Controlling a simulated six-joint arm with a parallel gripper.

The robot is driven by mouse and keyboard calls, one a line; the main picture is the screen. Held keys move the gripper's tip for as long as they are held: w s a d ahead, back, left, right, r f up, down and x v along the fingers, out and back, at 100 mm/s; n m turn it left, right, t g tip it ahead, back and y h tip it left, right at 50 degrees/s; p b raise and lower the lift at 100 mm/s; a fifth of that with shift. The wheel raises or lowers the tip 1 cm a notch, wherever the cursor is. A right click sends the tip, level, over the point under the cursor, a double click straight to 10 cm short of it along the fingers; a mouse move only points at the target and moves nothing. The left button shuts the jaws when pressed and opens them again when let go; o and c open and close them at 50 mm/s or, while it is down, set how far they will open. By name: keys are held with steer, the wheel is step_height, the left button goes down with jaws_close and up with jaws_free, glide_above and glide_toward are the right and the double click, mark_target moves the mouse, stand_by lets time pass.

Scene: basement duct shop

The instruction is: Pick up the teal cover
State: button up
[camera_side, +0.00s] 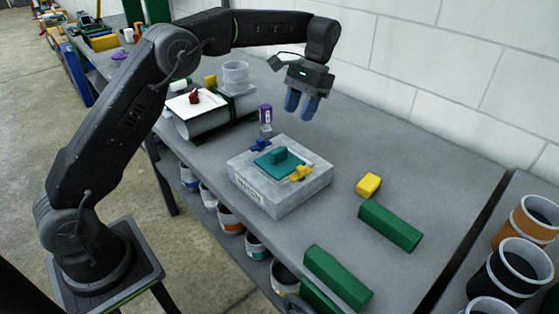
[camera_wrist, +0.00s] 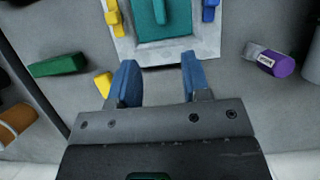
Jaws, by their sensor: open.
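The teal cover (camera_side: 278,161) is a flat plate with a raised block handle. It lies on top of a grey box (camera_side: 251,188) on the bench, with a blue clip (camera_side: 260,145) at one side and a yellow clip (camera_side: 301,173) at the other. In the wrist view the teal cover (camera_wrist: 163,18) is at the top, cut off by the frame edge, between the yellow clip (camera_wrist: 115,17) and the blue clip (camera_wrist: 209,10). My gripper (camera_side: 301,106) has blue fingers and hangs above the bench, behind and above the box. In the wrist view my gripper (camera_wrist: 158,75) is open and empty, apart from the cover.
A yellow block (camera_side: 368,185) and green pieces (camera_side: 390,225) lie right of the box. A grey duct (camera_side: 202,118), a clear container (camera_side: 235,76) and a white wall (camera_side: 440,70) are farther back. Cans (camera_side: 517,268) stand at right.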

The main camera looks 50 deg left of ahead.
mark_target(284, 148)
steer(key=x, duration=0.5)
steer(key=shift+s+f, duration=0.15)
steer(key=shift+f, duration=0.2)
steer(key=x, duration=0.4)
steer(key=shift+s+a+r, duration=0.1)
steer(key=shift+s+r, duration=0.1)
steer(key=shift+s, duration=0.1)
steer(key=shift+s+f, duration=0.2)
steer(key=shift+f, duration=0.4)
steer(key=shift+c, duration=0.3)
jaws_close()
